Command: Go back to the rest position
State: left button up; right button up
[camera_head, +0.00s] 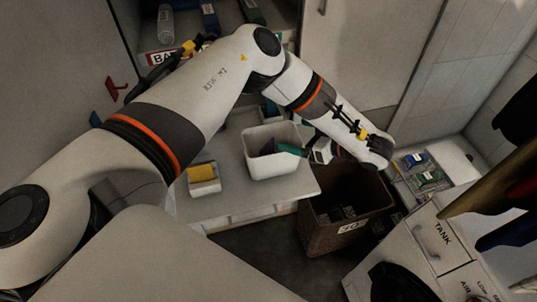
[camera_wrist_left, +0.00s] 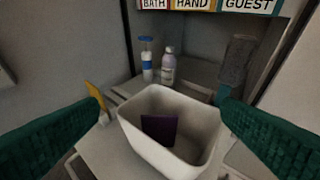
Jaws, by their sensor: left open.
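My left arm reaches in from the left of the head view and bends down at the right. My left gripper (camera_head: 281,130) has teal fingers and is partly hidden by the arm. In the left wrist view its two fingers (camera_wrist_left: 162,105) are spread wide, with nothing between their tips. A white open bin (camera_wrist_left: 182,158) stands beyond and below them. A dark purple item (camera_wrist_left: 159,129) is inside the bin. The bin (camera_head: 275,172) also shows in the head view, close to the teal fingers. My right gripper is not in view.
The bin stands on a white counter (camera_head: 232,200) beside a yellow item (camera_head: 202,173). Two bottles (camera_wrist_left: 168,66) stand behind the bin. A brown box (camera_head: 325,235) is on the floor at the right. A shelf labelled BATH, HAND and GUEST (camera_wrist_left: 200,5) is above.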

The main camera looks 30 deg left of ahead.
pick_arm(q)
jog(key=v, duration=0.3)
dwell(0.4)
